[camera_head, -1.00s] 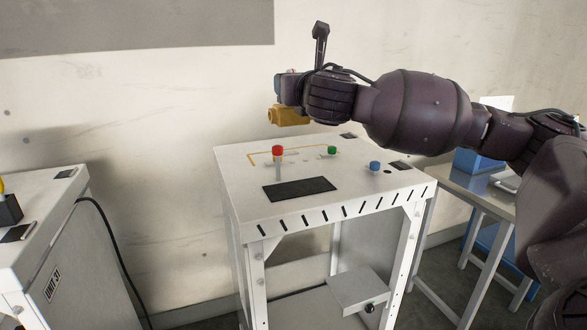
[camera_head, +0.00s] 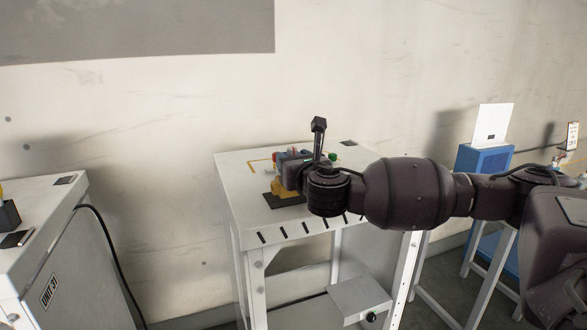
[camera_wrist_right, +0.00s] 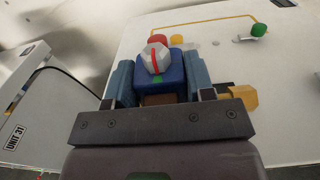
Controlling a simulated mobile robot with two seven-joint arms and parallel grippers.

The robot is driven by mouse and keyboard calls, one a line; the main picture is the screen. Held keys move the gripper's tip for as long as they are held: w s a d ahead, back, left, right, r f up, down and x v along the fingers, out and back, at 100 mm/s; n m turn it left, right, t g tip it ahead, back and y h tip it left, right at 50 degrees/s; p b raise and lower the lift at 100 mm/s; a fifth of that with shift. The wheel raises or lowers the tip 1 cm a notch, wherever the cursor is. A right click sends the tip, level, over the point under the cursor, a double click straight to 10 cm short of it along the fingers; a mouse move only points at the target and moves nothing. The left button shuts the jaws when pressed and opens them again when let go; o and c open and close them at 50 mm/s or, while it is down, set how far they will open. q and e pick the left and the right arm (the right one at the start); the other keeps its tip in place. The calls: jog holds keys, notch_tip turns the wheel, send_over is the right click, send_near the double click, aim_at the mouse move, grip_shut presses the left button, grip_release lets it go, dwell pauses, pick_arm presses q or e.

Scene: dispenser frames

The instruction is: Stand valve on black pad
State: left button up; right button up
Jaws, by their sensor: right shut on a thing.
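The valve has a yellow body (camera_head: 287,189) and a blue upper part. In the right wrist view its blue block (camera_wrist_right: 160,75) carries a pale hexagonal piece with a red stripe, and a yellow end (camera_wrist_right: 245,97) sticks out at the right. My right gripper (camera_wrist_right: 160,85) is shut on the valve's blue part, with one finger on each side. In the head view, the yellow body is over the black pad (camera_head: 272,203), which is partly hidden by the valve and my arm. I cannot tell whether it touches the pad. My left gripper is not in view.
The white table (camera_head: 235,180) has a green-topped peg (camera_wrist_right: 258,31) and a red-topped peg (camera_wrist_right: 155,40) behind the valve. A yellow outline (camera_wrist_right: 210,20) marks the back of the tabletop. Another white unit (camera_head: 50,220) stands at the left, apart from the table.

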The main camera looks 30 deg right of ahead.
jog(key=shift+f, duration=0.75)
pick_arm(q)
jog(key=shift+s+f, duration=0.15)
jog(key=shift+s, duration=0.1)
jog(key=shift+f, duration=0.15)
pick_arm(e)
jog(key=shift+f, duration=0.2)
jog(key=o, duration=1.3)
jog(key=shift+c, duration=0.2)
